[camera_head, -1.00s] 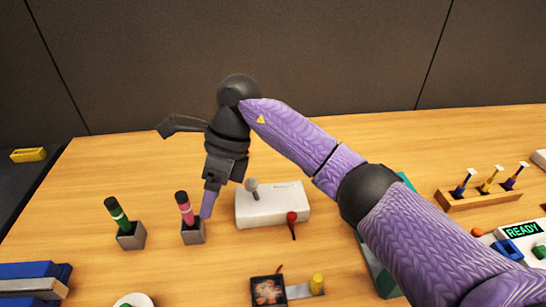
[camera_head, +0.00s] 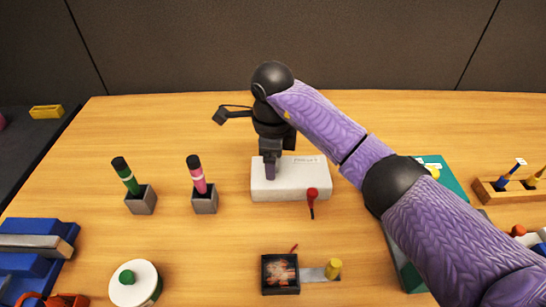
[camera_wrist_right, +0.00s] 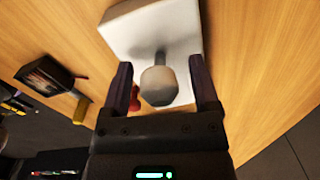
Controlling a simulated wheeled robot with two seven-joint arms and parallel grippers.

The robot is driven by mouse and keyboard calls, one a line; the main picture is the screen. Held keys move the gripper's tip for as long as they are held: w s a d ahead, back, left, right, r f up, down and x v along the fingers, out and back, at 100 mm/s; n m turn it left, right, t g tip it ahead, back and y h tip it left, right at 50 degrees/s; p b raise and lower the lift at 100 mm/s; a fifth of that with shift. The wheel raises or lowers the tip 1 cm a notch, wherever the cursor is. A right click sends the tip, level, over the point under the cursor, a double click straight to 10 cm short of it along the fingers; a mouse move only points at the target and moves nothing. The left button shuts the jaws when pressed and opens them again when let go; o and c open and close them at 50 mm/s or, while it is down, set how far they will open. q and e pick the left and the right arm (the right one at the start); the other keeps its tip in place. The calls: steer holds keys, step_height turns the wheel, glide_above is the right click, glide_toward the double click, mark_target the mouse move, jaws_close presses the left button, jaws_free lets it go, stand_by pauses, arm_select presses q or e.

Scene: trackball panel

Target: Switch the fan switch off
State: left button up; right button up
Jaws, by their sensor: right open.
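A white box (camera_head: 308,178) stands on the table in the head view, with a red knob (camera_head: 312,193) at its front right. In the wrist view the box (camera_wrist_right: 125,25) carries a grey round-ended toggle lever (camera_wrist_right: 159,86). My right gripper (camera_head: 270,172) is over the left part of the box and hides the lever in the head view. In the wrist view the right gripper (camera_wrist_right: 160,65) is open, one finger on each side of the lever; contact cannot be told. A small black fan-like unit (camera_head: 280,273) lies nearer, with a yellow knob (camera_head: 334,268) beside it. My left gripper is not in view.
A green marker (camera_head: 126,176) and a pink marker (camera_head: 197,174) stand in grey holders left of the box. A round white button unit (camera_head: 146,288) is at front left. A green board (camera_head: 449,182) lies behind my right arm.

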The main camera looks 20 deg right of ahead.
steer(key=c, duration=0.4)
jaws_close()
steer(key=shift+a+h, duration=0.2)
steer(key=shift+h, duration=0.4)
steer(key=shift+w+a+f+g+h, duration=0.15)
steer(key=shift+a+g+h, duration=0.2)
steer(key=shift+h, duration=0.55)
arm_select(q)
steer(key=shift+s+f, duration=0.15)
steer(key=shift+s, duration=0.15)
arm_select(e)
steer(key=shift+d, duration=0.1)
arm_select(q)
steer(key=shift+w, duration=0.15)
arm_select(e)
steer(key=shift+o, duration=0.9)
jaws_free()
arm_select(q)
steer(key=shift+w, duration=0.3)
arm_select(e)
steer(key=shift+o, duration=1.1)
